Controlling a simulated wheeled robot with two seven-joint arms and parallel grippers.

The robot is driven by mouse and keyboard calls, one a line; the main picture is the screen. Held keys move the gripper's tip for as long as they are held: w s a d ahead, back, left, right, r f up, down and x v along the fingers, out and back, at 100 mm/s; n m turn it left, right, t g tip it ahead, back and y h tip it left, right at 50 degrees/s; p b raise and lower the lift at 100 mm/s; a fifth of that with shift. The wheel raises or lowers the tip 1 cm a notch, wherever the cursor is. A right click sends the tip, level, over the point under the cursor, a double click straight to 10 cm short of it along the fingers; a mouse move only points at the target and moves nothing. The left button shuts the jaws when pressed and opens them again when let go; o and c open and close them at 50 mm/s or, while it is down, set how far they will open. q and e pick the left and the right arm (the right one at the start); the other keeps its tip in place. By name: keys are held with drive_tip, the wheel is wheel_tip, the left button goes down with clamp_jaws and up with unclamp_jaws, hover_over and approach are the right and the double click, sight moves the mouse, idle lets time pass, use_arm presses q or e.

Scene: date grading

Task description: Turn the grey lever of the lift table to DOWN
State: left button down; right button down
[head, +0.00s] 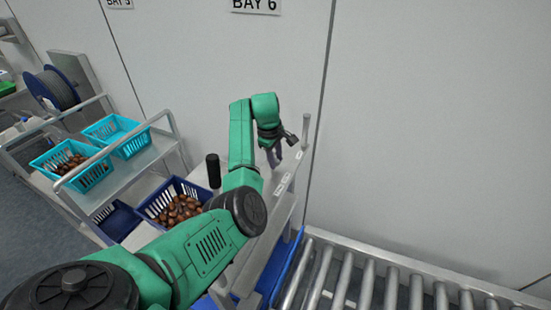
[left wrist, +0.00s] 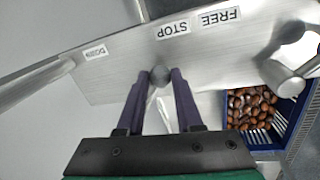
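The lift table's plate shows in the left wrist view with upside-down labels: FREE (left wrist: 219,17), STOP (left wrist: 173,28) and, farther left, a smaller one (left wrist: 95,52) too blurred to read surely. The round grey knob of the lever (left wrist: 160,75) lies just below and left of STOP. My left gripper (left wrist: 160,79) has its two dark fingers either side of this knob. The knob fills the gap between the tips, so it looks held. In the head view, my left gripper (head: 273,156) points down at the labelled plate (head: 283,185), and the knob is hidden. My right gripper is not seen.
A dark blue crate (head: 148,208) of brown dates stands left of the plate, near a black upright handle (head: 213,170). A trolley (head: 160,150) with two turquoise baskets is farther left. A roller conveyor (head: 390,275) runs at lower right, below a bare wall.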

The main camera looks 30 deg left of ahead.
use_arm(q)
drive_tip(key=shift+w+d+f+n+b, duration=0.1)
drive_tip(key=shift+d+n+b, duration=0.05)
drive_tip(key=shift+n+b, duration=0.35)
drive_tip(key=n+b, duration=0.1)
drive_tip(key=w+d+n+y+b, duration=0.1)
drive_tip(key=n+b, duration=0.1)
drive_tip(key=shift+w+f+n, duration=0.1)
drive_tip(key=shift+w+n, duration=0.15)
drive_tip(key=shift+n, duration=0.05)
drive_tip(key=shift+w+d+n+b, duration=0.25)
drive_tip(key=shift+w+n+b, duration=0.25)
drive_tip(key=shift+n+b, duration=0.55)
drive_tip(key=shift+w+n+y+b, duration=0.4)
drive_tip(key=shift+w+n, duration=0.1)
drive_tip(key=shift+n, duration=0.75)
drive_tip(key=shift+r, duration=0.2)
drive_tip(key=c, duration=0.6)
unclamp_jaws()
